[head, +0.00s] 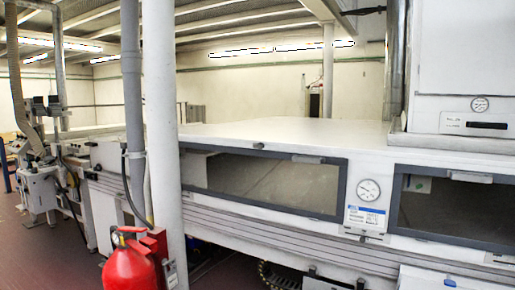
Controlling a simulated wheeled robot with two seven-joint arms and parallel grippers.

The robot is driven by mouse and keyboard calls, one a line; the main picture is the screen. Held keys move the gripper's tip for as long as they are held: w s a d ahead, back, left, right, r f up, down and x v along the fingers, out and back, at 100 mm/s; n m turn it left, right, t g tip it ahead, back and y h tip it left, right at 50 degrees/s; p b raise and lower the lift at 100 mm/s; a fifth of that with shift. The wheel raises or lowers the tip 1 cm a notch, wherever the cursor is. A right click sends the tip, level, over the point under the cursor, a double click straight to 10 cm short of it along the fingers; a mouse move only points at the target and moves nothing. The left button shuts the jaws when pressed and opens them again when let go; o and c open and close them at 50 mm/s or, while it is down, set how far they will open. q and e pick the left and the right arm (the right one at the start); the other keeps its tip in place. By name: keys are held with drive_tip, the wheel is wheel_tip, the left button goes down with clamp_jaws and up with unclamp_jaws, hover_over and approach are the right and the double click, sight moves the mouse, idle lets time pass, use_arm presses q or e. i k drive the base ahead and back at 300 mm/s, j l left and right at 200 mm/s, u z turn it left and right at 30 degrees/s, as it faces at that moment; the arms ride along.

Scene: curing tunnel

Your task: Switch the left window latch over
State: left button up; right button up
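The left window (265,183) is a wide dark-framed pane in the side of the white tunnel housing, and it looks closed. The view is too coarse to tell which way the latch is set. The white pillar partly covers the window's left end. Neither of my grippers shows in the head view.
A white pillar (160,130) and a red fire extinguisher (130,262) stand in front at the left. The right window (450,210) has a similar pale piece (471,177). A round gauge (368,190) sits between the windows. The housing top (300,135) is clear.

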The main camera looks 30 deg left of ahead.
sight(260, 146)
drive_tip(key=i+j, duration=0.15)
drive_tip(key=i, duration=0.25)
drive_tip(key=i+j, duration=0.15)
drive_tip(key=i, duration=0.25)
drive_tip(key=u, duration=1.2)
